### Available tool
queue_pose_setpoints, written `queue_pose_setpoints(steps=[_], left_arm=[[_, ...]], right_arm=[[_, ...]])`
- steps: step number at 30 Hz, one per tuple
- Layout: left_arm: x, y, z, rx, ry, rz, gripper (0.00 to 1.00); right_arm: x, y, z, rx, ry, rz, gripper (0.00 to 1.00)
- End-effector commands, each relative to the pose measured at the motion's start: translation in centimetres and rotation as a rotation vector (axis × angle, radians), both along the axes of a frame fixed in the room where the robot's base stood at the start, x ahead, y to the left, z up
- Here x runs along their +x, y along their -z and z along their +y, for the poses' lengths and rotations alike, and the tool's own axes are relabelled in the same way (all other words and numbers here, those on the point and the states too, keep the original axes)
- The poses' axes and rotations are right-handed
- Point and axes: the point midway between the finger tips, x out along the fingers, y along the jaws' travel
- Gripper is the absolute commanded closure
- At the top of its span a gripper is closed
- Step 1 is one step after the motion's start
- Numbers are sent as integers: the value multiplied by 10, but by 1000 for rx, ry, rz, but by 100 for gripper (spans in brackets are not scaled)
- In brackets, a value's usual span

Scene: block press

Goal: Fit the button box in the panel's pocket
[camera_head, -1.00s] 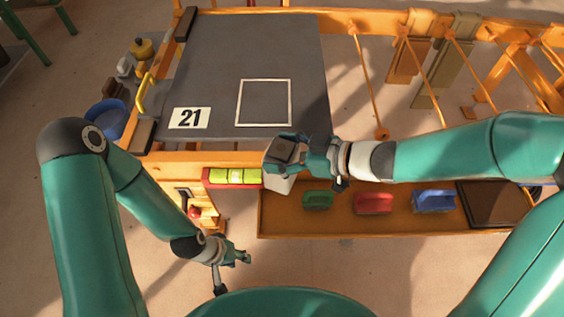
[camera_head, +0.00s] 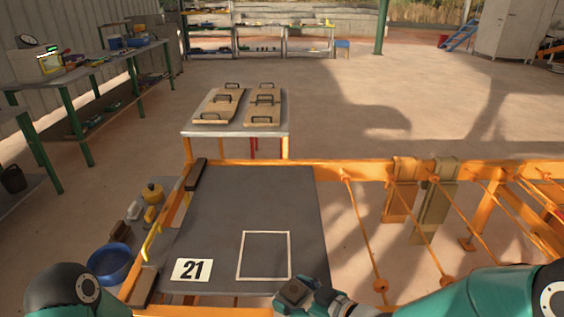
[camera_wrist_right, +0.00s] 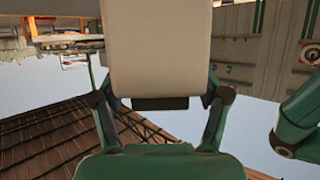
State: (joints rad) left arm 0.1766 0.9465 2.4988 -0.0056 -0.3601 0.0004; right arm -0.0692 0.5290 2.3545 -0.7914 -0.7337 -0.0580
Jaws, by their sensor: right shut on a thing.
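The dark grey panel (camera_head: 212,232) lies in an orange frame at the lower middle of the head view. It bears a white plate with "21" and a white square outline (camera_head: 290,256); I cannot tell whether the outline is the pocket. My right gripper (camera_head: 303,297) is at the panel's near right corner, below the outline in the picture. In the right wrist view it is shut on a pale box (camera_wrist_right: 157,45) with a dark lower edge, apparently the button box; no button shows. My left gripper is out of the head view.
A table (camera_head: 235,130) with handled brown boards stands beyond the panel. Orange rails with cords and hanging straps (camera_head: 436,195) are on the right. A blue bowl (camera_head: 110,263) and a yellow handle (camera_head: 152,241) are left of the panel. Open floor lies behind.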

Motion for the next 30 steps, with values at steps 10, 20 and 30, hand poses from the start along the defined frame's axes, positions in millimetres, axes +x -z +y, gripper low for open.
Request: queue_pose_setpoints(steps=[10, 20, 30], left_arm=[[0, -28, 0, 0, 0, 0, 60], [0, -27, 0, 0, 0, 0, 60], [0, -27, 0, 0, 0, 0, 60]], right_arm=[[58, 22, -75, -4, 500, 0, 95], [74, 36, -171, -1, 875, -6, 95], [37, 16, -171, 0, 851, -4, 95]])
